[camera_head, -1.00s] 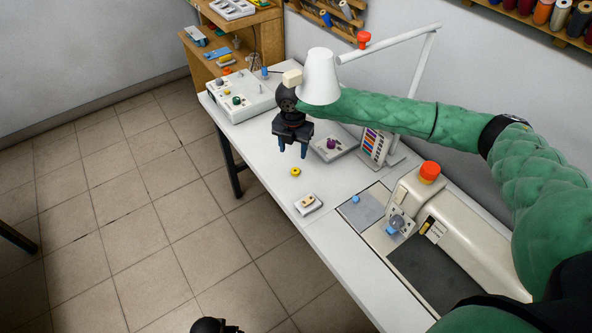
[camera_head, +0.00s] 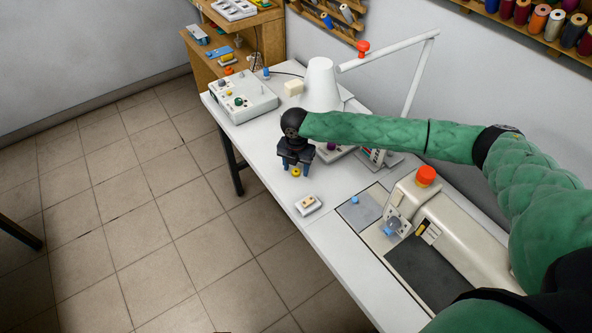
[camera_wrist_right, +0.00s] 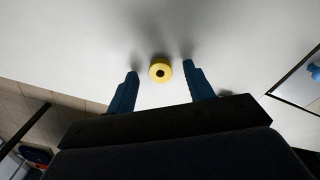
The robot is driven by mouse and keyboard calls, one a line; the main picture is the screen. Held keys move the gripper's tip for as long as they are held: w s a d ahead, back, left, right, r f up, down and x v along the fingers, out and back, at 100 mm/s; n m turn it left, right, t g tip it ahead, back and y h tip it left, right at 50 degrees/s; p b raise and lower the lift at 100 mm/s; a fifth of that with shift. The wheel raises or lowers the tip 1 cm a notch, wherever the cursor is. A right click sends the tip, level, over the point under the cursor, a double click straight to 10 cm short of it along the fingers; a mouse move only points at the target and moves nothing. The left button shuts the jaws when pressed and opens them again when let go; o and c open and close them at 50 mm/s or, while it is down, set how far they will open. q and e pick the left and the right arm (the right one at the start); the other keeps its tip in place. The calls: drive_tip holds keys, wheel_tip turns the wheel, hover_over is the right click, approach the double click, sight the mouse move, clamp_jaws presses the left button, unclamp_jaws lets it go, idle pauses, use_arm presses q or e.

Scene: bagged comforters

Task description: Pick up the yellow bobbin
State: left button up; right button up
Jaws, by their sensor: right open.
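The yellow bobbin (camera_head: 295,171) lies on the white table near its front edge. It also shows in the right wrist view (camera_wrist_right: 160,70), a round yellow disc with a dark centre hole. My right gripper (camera_head: 296,170) is open above and around it. In the right wrist view the two blue fingertips (camera_wrist_right: 160,75) stand on either side of the bobbin with gaps, touching neither side. My left gripper cannot be made out in these views.
The white table (camera_head: 270,135) carries a control box (camera_head: 240,97), a small white tray (camera_head: 308,205), a lamp (camera_head: 320,83) and a sewing machine (camera_head: 450,225). A tray behind my right gripper is partly hidden. The table edge lies close to the bobbin.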

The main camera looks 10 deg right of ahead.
drive_tip(key=shift+f, duration=0.25)
drive_tip(key=shift+c, duration=0.2)
drive_tip(key=c, duration=1)
